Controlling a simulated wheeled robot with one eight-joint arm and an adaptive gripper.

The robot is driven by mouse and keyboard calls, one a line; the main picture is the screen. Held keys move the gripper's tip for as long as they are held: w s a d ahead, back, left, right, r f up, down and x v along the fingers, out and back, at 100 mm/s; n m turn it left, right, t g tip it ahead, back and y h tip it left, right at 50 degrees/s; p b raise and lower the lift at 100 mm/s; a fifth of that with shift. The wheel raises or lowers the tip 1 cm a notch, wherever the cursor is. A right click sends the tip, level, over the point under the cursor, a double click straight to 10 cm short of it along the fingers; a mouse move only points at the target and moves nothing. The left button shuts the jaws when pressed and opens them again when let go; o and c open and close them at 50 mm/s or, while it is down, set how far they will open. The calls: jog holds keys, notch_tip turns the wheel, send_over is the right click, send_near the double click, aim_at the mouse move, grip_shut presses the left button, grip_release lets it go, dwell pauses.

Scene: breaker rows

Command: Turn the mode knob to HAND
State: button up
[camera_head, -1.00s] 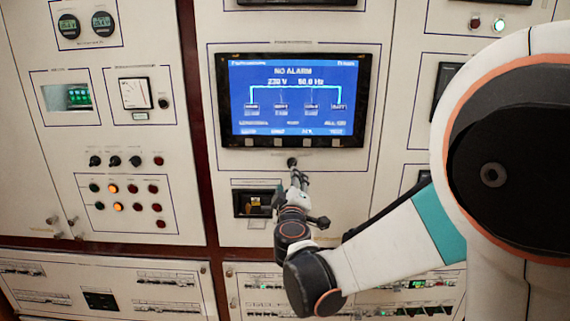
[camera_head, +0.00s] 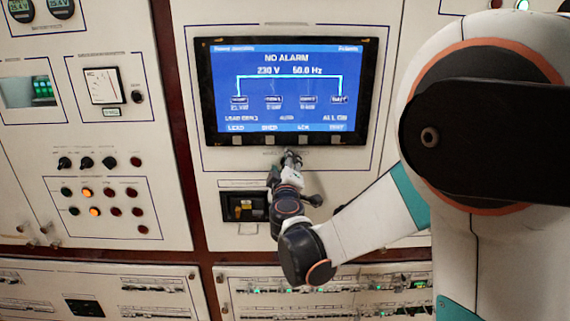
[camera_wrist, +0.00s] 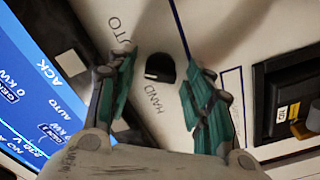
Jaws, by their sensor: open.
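The mode knob (camera_wrist: 160,67) is small and black on the pale panel in the wrist view. The word HAND (camera_wrist: 153,99) is printed beside it, and the partly cut-off AUTO (camera_wrist: 118,30) stands on its other side. I cannot tell for certain where the knob points. My gripper (camera_wrist: 159,85) is open, with one green-padded finger to each side of the knob and a gap visible between. In the head view my gripper (camera_head: 291,160) is at the panel just below the screen and hides the knob.
The blue display (camera_head: 287,90) reads NO ALARM and sits directly above my gripper. A dark recessed socket (camera_head: 244,207) with a yellow part is below left. Small knobs and lit buttons (camera_head: 93,211) are on the left panel.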

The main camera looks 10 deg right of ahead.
jog(key=c, duration=1)
jog(key=shift+c, duration=0.2)
jog(key=shift+n, duration=0.4)
jog(key=n+b, duration=0.2)
jog(key=n, duration=0.4)
jog(key=shift+f, duration=0.2)
jog(key=n+b, duration=0.1)
jog(key=n, duration=0.6)
jog(key=shift+s+f, duration=0.1)
jog(key=o, duration=1)
